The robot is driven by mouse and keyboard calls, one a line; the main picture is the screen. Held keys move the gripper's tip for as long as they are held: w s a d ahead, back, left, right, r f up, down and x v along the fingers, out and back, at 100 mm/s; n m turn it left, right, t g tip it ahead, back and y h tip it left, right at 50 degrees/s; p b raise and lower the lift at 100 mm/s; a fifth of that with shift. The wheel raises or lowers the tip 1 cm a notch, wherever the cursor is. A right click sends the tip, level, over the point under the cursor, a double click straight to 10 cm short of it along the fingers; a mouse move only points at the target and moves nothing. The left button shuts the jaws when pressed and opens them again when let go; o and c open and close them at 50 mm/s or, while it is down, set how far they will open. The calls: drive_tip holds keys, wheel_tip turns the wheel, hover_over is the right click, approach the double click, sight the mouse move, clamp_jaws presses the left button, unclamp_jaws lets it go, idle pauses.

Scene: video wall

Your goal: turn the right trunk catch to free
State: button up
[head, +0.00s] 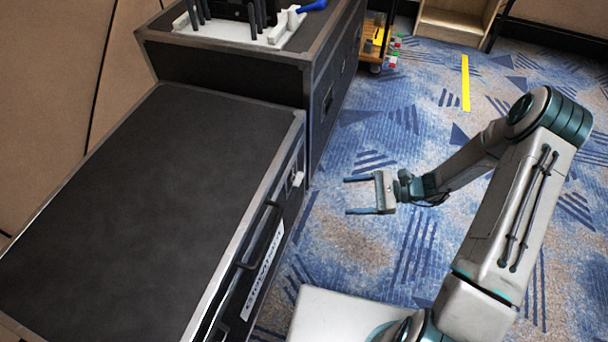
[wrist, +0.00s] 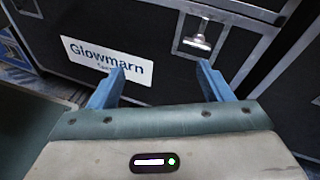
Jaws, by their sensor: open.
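The black trunk (head: 150,200) stands at the left in the head view, with metal edges and a white label on its front. The right catch (head: 297,179) is a small pale piece near the far right end of the trunk's front. In the wrist view the catch (wrist: 197,43) is a silver piece in a recessed metal plate, above and ahead of my right finger. My gripper (head: 346,195) is open and empty, apart from the trunk and to the right of the catch in the head view. Its two blue fingers (wrist: 161,80) point toward the trunk's front.
The label (wrist: 107,61) reads "Glowmarn". A dark handle (head: 262,236) sits on the trunk's front. A taller black case (head: 240,85) bearing a white tray (head: 235,35) stands behind the trunk. Patterned carpet (head: 350,245) is clear around my gripper.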

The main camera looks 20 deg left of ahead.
wheel_tip(320, 180, down, 4)
drive_tip(key=w+a+m+t+y+p, duration=0.1)
drive_tip(key=w+m+t+y+p, duration=0.15)
drive_tip(key=m+t, duration=0.2)
drive_tip(key=m+b, duration=0.1)
drive_tip(key=b, duration=0.3)
approach(297, 179)
drive_tip(key=a, duration=0.8)
drive_tip(key=shift+w+f+y, duration=0.35)
drive_tip(key=shift+w+f, duration=0.1)
drive_tip(key=c, duration=1)
